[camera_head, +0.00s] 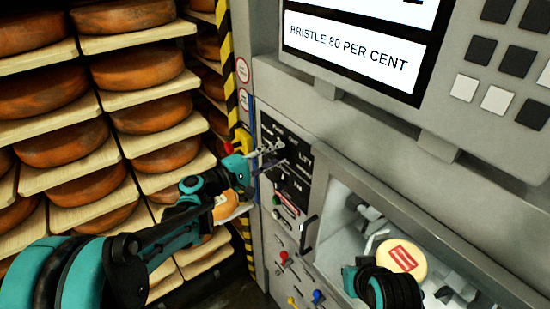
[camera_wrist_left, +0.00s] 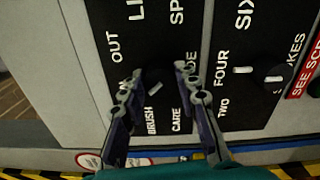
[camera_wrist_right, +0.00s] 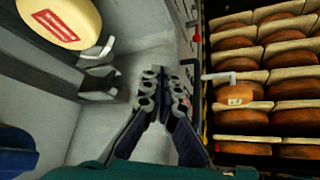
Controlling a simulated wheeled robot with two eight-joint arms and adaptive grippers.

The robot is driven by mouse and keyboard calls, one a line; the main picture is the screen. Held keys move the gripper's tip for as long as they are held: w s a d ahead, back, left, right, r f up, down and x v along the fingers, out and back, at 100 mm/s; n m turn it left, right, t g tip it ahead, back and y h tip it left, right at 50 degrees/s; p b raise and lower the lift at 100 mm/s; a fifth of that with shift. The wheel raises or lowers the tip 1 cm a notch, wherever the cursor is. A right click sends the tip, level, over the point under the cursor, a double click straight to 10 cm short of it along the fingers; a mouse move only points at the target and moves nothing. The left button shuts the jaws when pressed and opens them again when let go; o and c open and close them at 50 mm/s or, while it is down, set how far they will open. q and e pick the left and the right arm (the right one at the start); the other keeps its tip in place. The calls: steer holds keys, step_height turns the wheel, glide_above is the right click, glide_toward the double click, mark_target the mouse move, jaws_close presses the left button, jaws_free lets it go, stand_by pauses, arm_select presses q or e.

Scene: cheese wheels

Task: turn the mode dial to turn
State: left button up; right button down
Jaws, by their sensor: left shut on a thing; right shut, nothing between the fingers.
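The mode dial (camera_wrist_left: 155,78) is a dark round knob with a short white mark, on a black panel with white lettering, in the left wrist view. The mark lies slanted; the word it points at is unclear. The words OUT and BRUSH are readable near it; others are partly covered by my fingers. My left gripper (camera_wrist_left: 156,84) is shut on the dial, one finger on each side. In the head view my left gripper (camera_head: 266,158) is at this panel and hides the dial. My right gripper (camera_wrist_right: 165,78) is shut and empty, inside the machine's bay.
A second dial (camera_wrist_left: 278,78), labelled for strokes, sits beside the held one. A pale cheese wheel (camera_head: 403,258) with a red mark lies in the bay near my right gripper. A screen (camera_head: 350,50) reads BRISTLE 80 PER CENT. Racks of orange cheese wheels (camera_head: 135,65) stand left.

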arm_select(q)
steer(key=shift+f+m+b, duration=0.1)
steer(key=shift+m+b, duration=0.4)
steer(key=shift+m, duration=1.4)
steer(key=o, duration=1.1)
steer(key=shift+o, duration=0.2)
steer(key=v, duration=1.2)
